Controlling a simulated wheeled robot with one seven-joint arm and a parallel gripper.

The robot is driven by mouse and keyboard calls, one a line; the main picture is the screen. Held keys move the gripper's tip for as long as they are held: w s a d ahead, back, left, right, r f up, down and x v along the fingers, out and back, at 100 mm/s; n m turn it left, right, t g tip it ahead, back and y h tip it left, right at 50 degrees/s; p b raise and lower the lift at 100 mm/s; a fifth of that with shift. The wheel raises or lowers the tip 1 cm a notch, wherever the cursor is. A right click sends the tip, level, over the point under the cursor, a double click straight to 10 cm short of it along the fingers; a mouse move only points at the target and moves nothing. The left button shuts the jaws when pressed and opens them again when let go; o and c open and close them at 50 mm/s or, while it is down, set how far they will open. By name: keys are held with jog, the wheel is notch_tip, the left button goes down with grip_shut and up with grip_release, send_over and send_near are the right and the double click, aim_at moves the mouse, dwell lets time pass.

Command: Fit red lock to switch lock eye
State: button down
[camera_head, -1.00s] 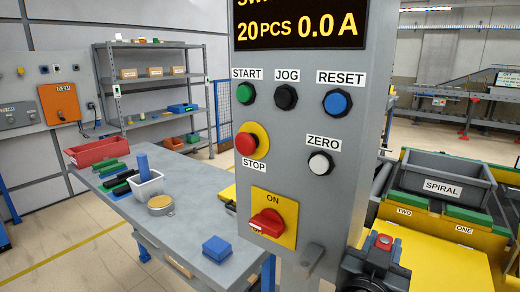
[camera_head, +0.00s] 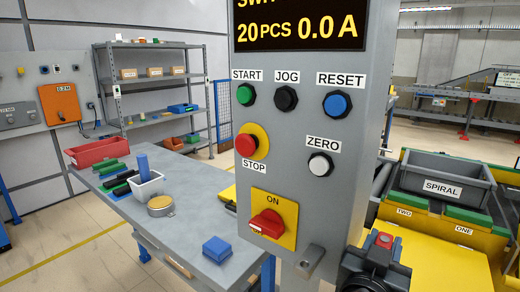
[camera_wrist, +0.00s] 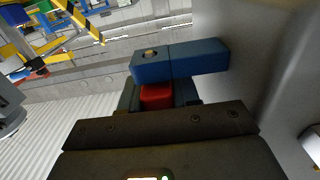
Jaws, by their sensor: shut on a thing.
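The red lock (camera_head: 383,241) is between the fingers of my gripper (camera_head: 381,256), at the lower right of the control panel; my gripper is shut on it. The red lock also shows in the wrist view (camera_wrist: 157,97), with much of it hidden by the dark gripper body and a blue-grey bar. Which part that bar belongs to I cannot tell. The grey lock eye (camera_head: 311,260) juts from the panel below and right of the red switch (camera_head: 267,224) on its yellow ON plate. In the head view the lock is right of the eye and apart from it.
The grey control panel (camera_head: 290,180) stands directly left of my gripper. A table (camera_head: 190,215) with a white bin, a blue block and a red tray is at the left. A yellow conveyor station with a SPIRAL bin (camera_head: 440,180) is at the right.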

jog(key=shift+r+p, duration=0.4)
jog(key=shift+r, duration=0.9)
jog(key=shift+r, duration=0.1)
jog(key=shift+r, duration=0.3)
jog(key=shift+r+p, duration=1.05)
jog(key=shift+r, duration=0.95)
